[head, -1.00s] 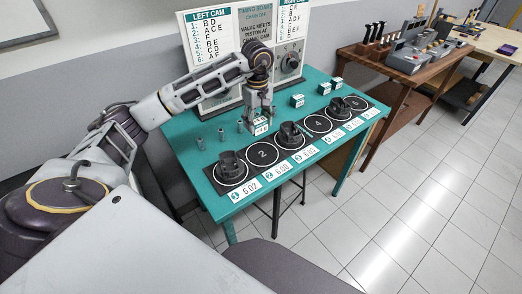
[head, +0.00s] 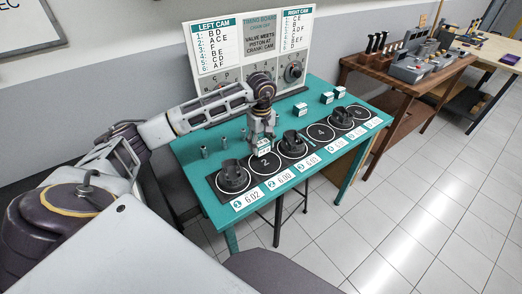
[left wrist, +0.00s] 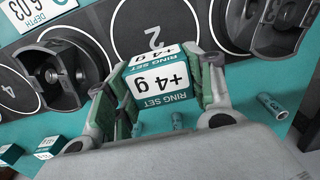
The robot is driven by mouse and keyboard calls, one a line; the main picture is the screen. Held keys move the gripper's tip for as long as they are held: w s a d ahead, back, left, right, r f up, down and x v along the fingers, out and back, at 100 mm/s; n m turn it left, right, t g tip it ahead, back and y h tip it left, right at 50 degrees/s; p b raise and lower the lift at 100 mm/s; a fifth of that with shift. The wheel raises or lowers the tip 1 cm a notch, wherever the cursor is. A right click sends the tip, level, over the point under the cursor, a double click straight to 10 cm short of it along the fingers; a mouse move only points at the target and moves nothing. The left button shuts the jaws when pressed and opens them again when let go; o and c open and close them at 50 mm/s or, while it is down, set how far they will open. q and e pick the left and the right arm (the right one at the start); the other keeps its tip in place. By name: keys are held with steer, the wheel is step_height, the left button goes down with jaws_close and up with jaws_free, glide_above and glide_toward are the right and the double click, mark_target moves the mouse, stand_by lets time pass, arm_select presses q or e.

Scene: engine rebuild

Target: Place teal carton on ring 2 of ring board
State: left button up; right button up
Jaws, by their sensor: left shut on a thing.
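The teal and white carton (head: 264,147), marked "+4 g RING SET", is between the fingers of my left gripper (head: 263,136). In the left wrist view the carton (left wrist: 162,82) sits between the two fingers of the gripper (left wrist: 160,88), label facing the camera. Ring 2 (head: 265,162) is an empty white circle on the black ring board (head: 320,131). The carton is at the rear part of ring 2, and ring 2 also shows past it in the left wrist view (left wrist: 155,38). I cannot tell whether the carton touches the board. My right gripper is not in view.
Dark round parts stand on the rings either side, one at the left end (head: 233,177) and one on ring 3 (head: 293,144). More teal cartons (head: 327,97) are on the table behind the board. Small grey cylinders (head: 204,151) stand at the left. Ring 4 is empty.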

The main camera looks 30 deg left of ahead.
mark_target(261, 150)
arm_select(q)
steer(key=shift+f, duration=1.8)
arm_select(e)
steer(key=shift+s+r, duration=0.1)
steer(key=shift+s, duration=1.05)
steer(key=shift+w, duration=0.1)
